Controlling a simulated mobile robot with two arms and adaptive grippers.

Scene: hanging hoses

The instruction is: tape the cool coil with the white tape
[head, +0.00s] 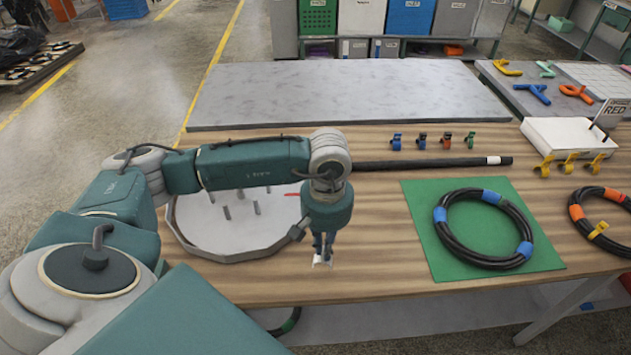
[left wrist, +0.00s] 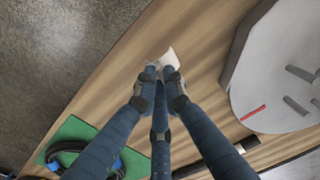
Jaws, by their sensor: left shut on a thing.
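The black coil with blue bands (head: 448,243) lies on a green mat (head: 425,228) on the wooden table. Part of this coil also shows at the lower left of the left wrist view (left wrist: 68,147). My left gripper (head: 322,257) points down over the table's front part, left of the mat and apart from the coil. It is shut on a small white piece, apparently the white tape (head: 322,262); the piece also shows at the fingertips in the left wrist view (left wrist: 171,58). My right gripper is in neither view.
A grey-white tray with pegs (head: 235,250) stands left of the gripper, partly behind my arm. A black hose (head: 430,163) lies behind. Small coloured clips (head: 421,140) stand farther back. An orange-banded coil (head: 577,212) and yellow clips (head: 570,163) are at the right.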

